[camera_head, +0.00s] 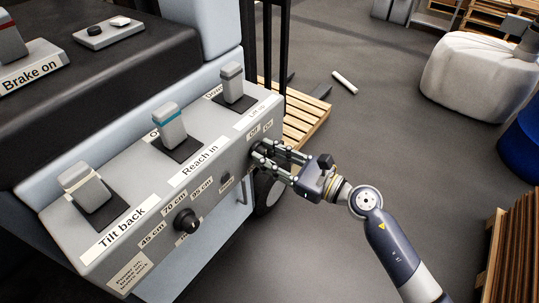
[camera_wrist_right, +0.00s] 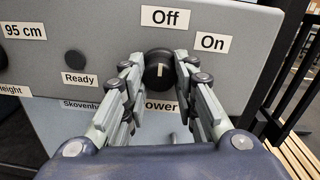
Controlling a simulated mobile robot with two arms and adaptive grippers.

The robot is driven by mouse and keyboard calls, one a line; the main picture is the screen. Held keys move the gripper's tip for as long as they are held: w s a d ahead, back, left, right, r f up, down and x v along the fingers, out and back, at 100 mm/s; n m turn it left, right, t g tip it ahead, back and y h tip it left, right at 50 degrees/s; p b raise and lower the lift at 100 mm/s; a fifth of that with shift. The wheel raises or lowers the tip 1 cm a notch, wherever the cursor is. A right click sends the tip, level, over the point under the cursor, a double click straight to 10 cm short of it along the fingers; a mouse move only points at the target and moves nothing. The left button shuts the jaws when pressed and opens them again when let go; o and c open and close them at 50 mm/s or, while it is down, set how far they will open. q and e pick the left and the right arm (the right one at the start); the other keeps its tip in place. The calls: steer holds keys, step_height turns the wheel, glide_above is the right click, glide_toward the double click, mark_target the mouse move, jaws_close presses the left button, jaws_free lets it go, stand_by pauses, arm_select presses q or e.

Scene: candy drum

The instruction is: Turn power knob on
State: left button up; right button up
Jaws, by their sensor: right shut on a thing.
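The power knob (camera_wrist_right: 158,72) is a black round knob with a pale pointer line on the grey panel, seen in the right wrist view. Its pointer stands roughly upright, toward the "Off" label (camera_wrist_right: 165,17). The "On" label (camera_wrist_right: 212,42) is up and to its right. My right gripper (camera_wrist_right: 160,66) is shut on the knob, one finger on each side. My left gripper is not in view.
The grey control panel (camera_head: 150,212) carries several levers and a height knob (camera_head: 187,221). A small "Ready" button (camera_wrist_right: 75,59) sits left of the power knob. A wooden pallet (camera_head: 303,115) lies behind the panel; open floor is at right.

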steer(key=shift+m, duration=0.3)
steer(key=shift+m+p, duration=0.3)
steer(key=shift+p, duration=0.05)
steer(key=m+p, duration=0.2)
steer(key=m, duration=0.2)
steer(key=shift+r, duration=0.1)
steer(key=m+p, duration=0.1)
steer(key=m, duration=0.2)
steer(key=shift+m, duration=0.4)
steer(key=shift+m+t+p, duration=0.3)
steer(key=shift+m+p, duration=0.45)
steer(key=shift+m, duration=0.95)
steer(key=o, duration=1.1)
steer(key=shift+w+a, duration=0.1)
steer(key=shift+a, duration=0.05)
